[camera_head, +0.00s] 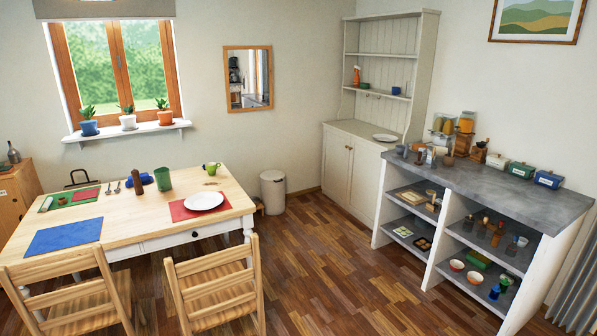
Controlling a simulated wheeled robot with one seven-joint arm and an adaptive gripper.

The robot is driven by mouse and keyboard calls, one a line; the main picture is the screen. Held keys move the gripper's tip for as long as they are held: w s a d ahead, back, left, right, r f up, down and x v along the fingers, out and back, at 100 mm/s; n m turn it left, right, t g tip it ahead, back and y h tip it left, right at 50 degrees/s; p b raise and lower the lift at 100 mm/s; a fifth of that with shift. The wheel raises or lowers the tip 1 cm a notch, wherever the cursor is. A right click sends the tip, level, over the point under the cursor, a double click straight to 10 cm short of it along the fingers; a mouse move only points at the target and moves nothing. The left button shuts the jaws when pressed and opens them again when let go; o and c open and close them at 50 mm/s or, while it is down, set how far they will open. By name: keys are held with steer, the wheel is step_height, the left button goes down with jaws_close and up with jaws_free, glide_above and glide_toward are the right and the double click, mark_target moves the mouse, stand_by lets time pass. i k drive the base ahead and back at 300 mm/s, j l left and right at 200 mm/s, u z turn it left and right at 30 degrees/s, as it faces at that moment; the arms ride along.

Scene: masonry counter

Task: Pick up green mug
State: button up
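A small yellow-green mug (212,168) stands upright near the back right of the wooden dining table (140,213), behind the white plate. A taller dark green cup or container (163,179) stands to its left; I cannot tell whether it has a handle. A small green item (365,85) sits on the hutch shelf, too small to make out clearly. My gripper is not in view.
A white plate (204,201) lies on a red mat (180,211). Blue dishes (139,179), a brown cylinder (137,182) and a blue mat (64,237) are also on the table. Two chairs (216,290) stand at the near side. The floor (320,270) between table and grey counter (500,190) is clear.

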mark_target(211, 167)
steer(key=i+l, duration=0.15)
steer(key=i, duration=0.55)
steer(key=i+l, duration=0.15)
steer(key=i, duration=0.5)
steer(key=i+l+z, duration=0.1)
steer(key=i, duration=0.6)
steer(key=i+l, duration=0.15)
steer(key=i, duration=0.55)
steer(key=i+j+u, duration=0.2)
steer(key=i+u, duration=0.75)
steer(key=i+l+u, duration=0.3)
steer(key=i+u, duration=0.2)
steer(key=i+l+u, duration=0.8)
steer(key=i+u, duration=0.15)
steer(key=i+l+u, duration=0.45)
